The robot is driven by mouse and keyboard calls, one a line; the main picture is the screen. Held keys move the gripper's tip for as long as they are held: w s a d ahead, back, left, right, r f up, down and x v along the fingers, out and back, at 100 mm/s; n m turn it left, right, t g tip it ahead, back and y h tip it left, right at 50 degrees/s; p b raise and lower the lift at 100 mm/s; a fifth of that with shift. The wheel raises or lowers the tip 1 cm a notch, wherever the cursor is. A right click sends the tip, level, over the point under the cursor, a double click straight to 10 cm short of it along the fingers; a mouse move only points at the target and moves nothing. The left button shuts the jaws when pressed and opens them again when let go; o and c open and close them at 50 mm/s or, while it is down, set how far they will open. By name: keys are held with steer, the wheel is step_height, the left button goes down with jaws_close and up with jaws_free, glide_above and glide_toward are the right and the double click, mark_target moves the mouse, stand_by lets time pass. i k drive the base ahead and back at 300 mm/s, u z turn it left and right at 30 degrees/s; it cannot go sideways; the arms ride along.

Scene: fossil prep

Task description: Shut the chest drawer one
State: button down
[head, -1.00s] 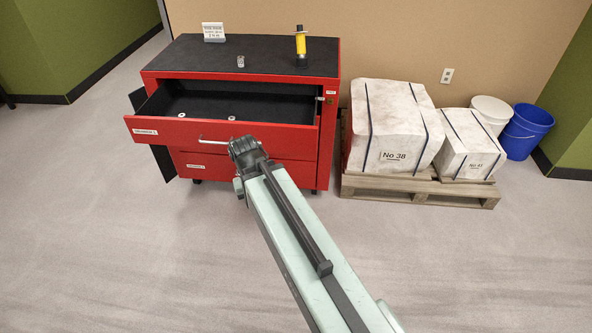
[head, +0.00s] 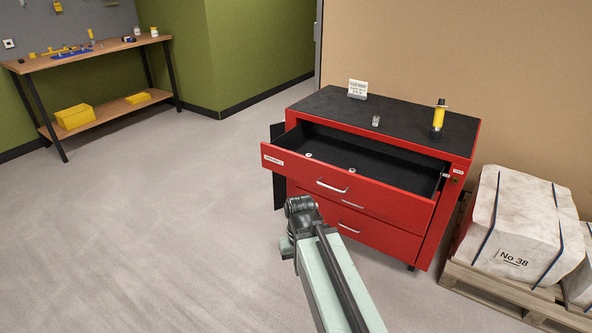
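A red chest (head: 440,231) with a black top stands right of centre in the head view. Its top drawer (head: 385,201), labelled at the left end of its front, is pulled out, and its black inside shows with two small pale round things in it. The drawer's silver handle (head: 332,187) is on its front. The lower drawers look shut. My arm reaches up from the bottom, and its end (head: 300,207) is left of and below the handle in the picture, apart from it. The gripper's fingers are hidden behind the wrist.
A small sign (head: 358,89), a clear glass (head: 375,121) and a yellow-and-black tool (head: 438,119) stand on the chest top. Wrapped blocks (head: 520,225) sit on a wooden pallet (head: 500,287) at right. A workbench (head: 95,50) stands far left. The floor between is clear.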

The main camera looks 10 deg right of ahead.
mark_target(401, 184)
steer(key=u, duration=0.05)
steer(key=i, duration=1.3)
steer(key=u, duration=1.2)
